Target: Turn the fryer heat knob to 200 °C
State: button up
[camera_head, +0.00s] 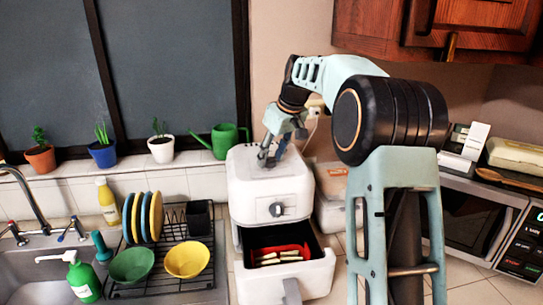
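The fryer (256,186) is a white boxy appliance standing on the counter in the middle of the view. A round dark knob with a light bar (277,210) shows on its front face; I cannot read any marks around it. The fryer's drawer (262,287) is pulled open, with a red piece and several pale sticks (280,254) inside. My gripper (270,160) points down at the fryer's top, above and behind the front knob. Its fingers are small and dark here, so I cannot tell whether they are open, shut or touching the top.
A dish rack (174,268) with plates and green and yellow bowls stands left of the fryer, beside the sink. A green watering can (224,139) and potted plants line the ledge behind. A clear container (331,184) is close on the right. A microwave (478,221) stands farther right.

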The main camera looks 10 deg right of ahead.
grip_shut()
jog(key=shift+r+m, duration=0.1)
jog(key=shift+m, duration=0.2)
jog(key=m, duration=0.1)
jog(key=m+h, duration=0.1)
jog(key=m, duration=0.2)
jog(key=shift+a+t+h, duration=0.25)
jog(key=shift+t+h, duration=0.15)
jog(key=m+h+p, duration=0.1)
jog(key=m, duration=0.2)
jog(key=m+h+p, duration=0.1)
jog(key=m, duration=0.3)
jog(key=shift+a+r+g+h, duration=0.1)
jog(key=shift+g+h, duration=0.2)
jog(key=m+p, duration=0.1)
jog(key=m, duration=0.1)
jog(key=shift+w+m+g+h, duration=0.1)
jog(key=shift+m+g+h, duration=0.2)
jog(key=shift+h, duration=0.1)
jog(key=m+g+h, duration=0.1)
jog(key=m, duration=0.2)
jog(key=shift+w+a+m+p, duration=0.1)
jog(key=shift+m+p, duration=0.2)
jog(key=m+g, duration=0.1)
jog(key=m, duration=0.1)
jog(key=m+g, duration=0.1)
jog(key=m, duration=0.2)
jog(key=shift+w+h, duration=0.1)
jog(key=shift+h, duration=0.2)
jog(key=shift+m, duration=0.7)
